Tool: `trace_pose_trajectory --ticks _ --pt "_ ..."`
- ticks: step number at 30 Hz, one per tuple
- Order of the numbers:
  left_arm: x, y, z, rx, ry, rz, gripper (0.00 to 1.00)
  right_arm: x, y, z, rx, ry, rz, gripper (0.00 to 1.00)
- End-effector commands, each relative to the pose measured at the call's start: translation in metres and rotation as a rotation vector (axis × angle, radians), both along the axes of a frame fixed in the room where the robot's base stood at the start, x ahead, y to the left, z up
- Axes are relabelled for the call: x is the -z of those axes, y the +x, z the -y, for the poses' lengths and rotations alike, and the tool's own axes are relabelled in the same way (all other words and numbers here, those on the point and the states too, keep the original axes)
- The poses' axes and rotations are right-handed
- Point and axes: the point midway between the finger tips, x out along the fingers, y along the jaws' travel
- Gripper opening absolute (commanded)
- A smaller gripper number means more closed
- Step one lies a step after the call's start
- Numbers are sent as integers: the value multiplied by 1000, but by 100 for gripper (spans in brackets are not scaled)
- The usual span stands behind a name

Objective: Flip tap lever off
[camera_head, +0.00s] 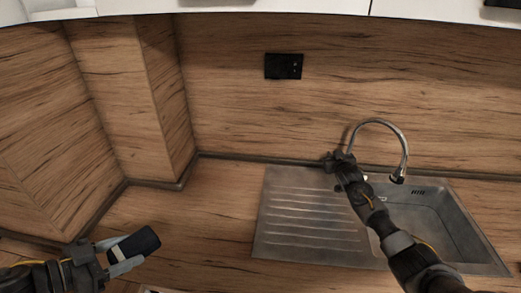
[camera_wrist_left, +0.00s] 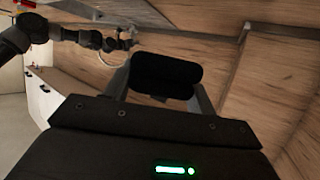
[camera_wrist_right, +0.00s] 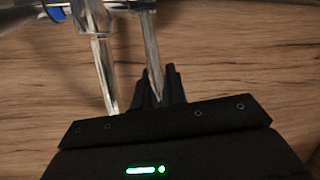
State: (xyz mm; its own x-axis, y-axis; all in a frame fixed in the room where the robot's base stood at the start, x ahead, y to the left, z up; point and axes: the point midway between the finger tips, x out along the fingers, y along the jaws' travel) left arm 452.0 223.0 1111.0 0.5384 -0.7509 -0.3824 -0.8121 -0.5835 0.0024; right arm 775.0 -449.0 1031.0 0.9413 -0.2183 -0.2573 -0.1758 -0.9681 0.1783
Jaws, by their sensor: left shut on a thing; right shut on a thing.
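The chrome tap (camera_head: 404,150) stands behind the sink with its curved spout arching to the right. In the right wrist view the tap's body (camera_wrist_right: 101,65) and its thin metal lever (camera_wrist_right: 150,50) run down towards my right gripper (camera_wrist_right: 158,85). The right fingers are closed around the lever's end. In the head view my right gripper (camera_head: 338,160) is at the tap's base and hides most of the lever. My left gripper (camera_head: 120,254) is shut on a dark rounded block (camera_head: 140,243), far left of the tap. The block also fills the left wrist view's middle (camera_wrist_left: 166,74).
The steel sink's ribbed drainboard (camera_head: 305,218) lies left of its basin (camera_head: 428,222). A black wall socket (camera_head: 284,66) is on the wood splashback. A wood-clad corner column (camera_head: 125,85) juts out at left. The counter (camera_head: 205,220) between left gripper and sink is clear.

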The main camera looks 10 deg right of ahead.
Motion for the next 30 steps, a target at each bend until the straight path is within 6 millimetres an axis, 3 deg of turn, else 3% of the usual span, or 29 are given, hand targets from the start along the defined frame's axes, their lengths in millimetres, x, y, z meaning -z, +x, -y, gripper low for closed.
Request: trace_pose_trajectory --ticks 8,9,13,23,30 --pt "0 0 0 -1 0 0 34 1 0 0 1 1 -5 0" --pt "0 0 0 -1 0 0 34 1 0 0 1 1 -5 19" --pt "0 0 0 0 0 0 34 1 0 1 2 1 -4 36" --pt "0 0 1 1 0 0 34 0 -2 1 3 1 -1 36" --pt "3 0 1 1 0 0 34 -5 -26 -5 0 1 -1 36"
